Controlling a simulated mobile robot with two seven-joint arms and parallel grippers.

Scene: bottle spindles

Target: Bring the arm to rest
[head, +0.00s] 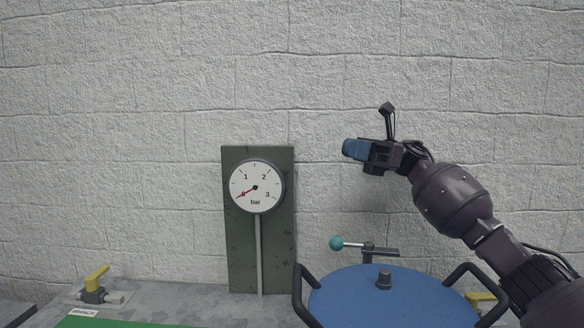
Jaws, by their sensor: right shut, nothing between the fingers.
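My right arm comes in from the lower right. Its gripper (352,148) is raised in front of the wall, pointing left, above the blue lid and apart from everything. Its blue fingers are together with nothing between them. My left gripper is not in view.
A round pressure gauge (255,187), its needle near 0, is on a green board (276,270) left of my gripper. Below are a blue round lid (350,295) with black handles, a teal-knobbed lever (337,243) and a yellow-handled valve (96,280). The air left of my gripper is free.

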